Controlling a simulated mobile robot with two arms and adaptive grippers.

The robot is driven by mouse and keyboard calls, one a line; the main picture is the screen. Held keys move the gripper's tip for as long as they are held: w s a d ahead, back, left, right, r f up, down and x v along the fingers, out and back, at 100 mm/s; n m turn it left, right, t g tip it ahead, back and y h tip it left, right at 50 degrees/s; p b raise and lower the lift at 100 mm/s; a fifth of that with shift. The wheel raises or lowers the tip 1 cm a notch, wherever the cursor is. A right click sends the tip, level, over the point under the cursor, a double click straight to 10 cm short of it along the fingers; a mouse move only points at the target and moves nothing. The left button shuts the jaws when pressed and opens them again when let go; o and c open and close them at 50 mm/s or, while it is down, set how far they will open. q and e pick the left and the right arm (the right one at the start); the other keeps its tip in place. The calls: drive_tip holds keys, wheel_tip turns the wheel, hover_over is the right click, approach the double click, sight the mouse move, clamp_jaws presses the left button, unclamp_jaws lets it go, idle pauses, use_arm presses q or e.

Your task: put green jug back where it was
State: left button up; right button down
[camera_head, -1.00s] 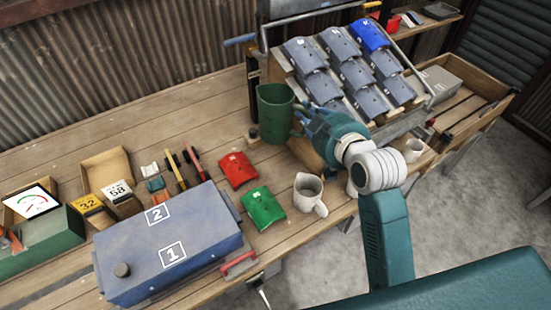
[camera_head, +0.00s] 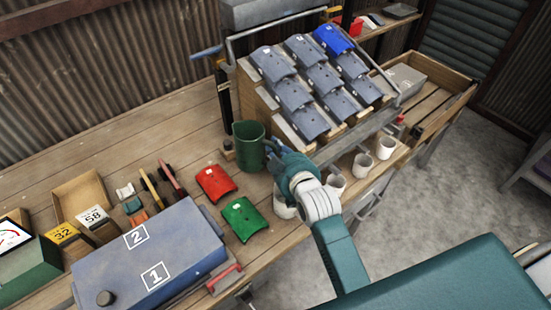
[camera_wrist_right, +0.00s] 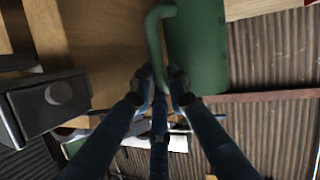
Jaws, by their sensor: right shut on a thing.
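The green jug (camera_head: 248,150) is upright at the bench, left of the sloped rack, in the head view. My right gripper (camera_head: 276,158) is shut on its handle from the right side. In the right wrist view the jug body (camera_wrist_right: 200,45) is at the top, and the fingers of the right gripper (camera_wrist_right: 160,80) close around the lower part of its handle. The jug's base is close to the bench top; I cannot tell whether it touches. My left gripper is not in view.
A sloped rack (camera_head: 242,100) of grey panels and one blue panel stands behind. Red (camera_head: 214,183) and green (camera_head: 241,219) panels lie left of my arm. A white pitcher (camera_head: 283,211) is partly hidden by my arm. White mugs (camera_head: 362,165) line the front edge.

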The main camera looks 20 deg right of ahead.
drive_tip(key=shift+f, duration=2.25)
drive_tip(key=shift+f, duration=0.15)
drive_tip(key=c, duration=1.7)
unclamp_jaws()
drive_tip(key=b+v, duration=0.1)
drive_tip(key=v, duration=1.1)
